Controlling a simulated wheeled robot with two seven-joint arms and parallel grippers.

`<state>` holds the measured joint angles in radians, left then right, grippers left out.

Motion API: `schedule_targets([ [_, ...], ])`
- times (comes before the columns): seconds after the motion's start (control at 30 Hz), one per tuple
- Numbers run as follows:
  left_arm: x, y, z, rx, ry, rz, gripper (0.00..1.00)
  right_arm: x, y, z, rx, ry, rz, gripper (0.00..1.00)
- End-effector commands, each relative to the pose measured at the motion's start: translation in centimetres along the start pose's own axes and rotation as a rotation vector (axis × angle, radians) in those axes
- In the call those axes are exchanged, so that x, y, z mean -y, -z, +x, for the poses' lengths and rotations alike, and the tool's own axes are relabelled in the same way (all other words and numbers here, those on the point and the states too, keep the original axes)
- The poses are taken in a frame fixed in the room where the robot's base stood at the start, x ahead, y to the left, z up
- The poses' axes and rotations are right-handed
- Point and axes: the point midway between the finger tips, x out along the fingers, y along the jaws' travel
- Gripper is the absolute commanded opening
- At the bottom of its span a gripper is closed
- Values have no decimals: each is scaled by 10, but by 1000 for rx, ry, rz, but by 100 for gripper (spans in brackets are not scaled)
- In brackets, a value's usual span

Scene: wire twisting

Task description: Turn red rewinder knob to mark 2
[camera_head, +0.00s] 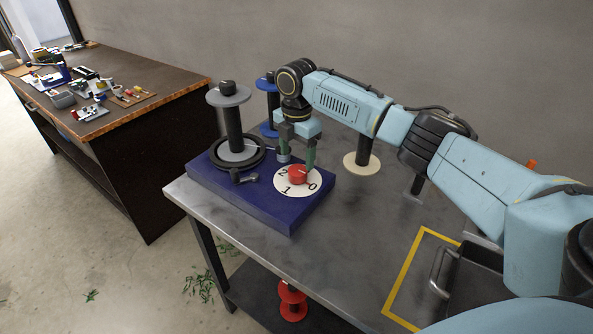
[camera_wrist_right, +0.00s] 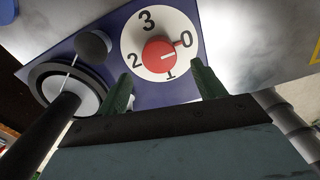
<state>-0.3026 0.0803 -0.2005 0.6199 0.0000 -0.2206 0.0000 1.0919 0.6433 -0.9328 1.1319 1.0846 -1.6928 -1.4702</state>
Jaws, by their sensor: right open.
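The red knob (camera_head: 298,174) sits on a round white dial (camera_head: 283,189) on the dark blue rewinder base (camera_head: 245,205). The dial (camera_wrist_right: 140,30) shows the marks 0, 1, 2 and 3. My right gripper (camera_head: 299,158) is above the knob with its green fingers apart. In the right wrist view, the open fingers (camera_wrist_right: 163,86) are on the near side of the dial, with nothing between them. I cannot tell whether a finger touches the knob. My left gripper is not in view.
A blue spool (camera_head: 270,105) and a cream-based post (camera_head: 362,160) are behind. A dark tray (camera_head: 470,275) lies at right. Bare grey tabletop (camera_head: 350,230) lies between.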

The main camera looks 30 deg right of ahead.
Motion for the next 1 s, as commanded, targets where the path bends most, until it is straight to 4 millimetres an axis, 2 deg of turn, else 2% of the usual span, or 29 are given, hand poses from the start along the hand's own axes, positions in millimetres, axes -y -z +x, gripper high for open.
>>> schedule_targets([
  [0.03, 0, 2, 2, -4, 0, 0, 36, 1, 0, 13, 0, 3, 0, 69],
  [0.1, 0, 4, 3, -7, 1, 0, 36, 0, 0, 25, 0, 1, 0, 69],
  [0.3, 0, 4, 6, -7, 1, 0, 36, 0, 0, 49, 0, 0, 0, 69],
  [0.7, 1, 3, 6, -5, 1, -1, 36, 0, 0, 55, 1, -1, -1, 69],
  [1.0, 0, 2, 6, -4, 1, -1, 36, 0, 0, 55, 1, 0, -1, 29],
])
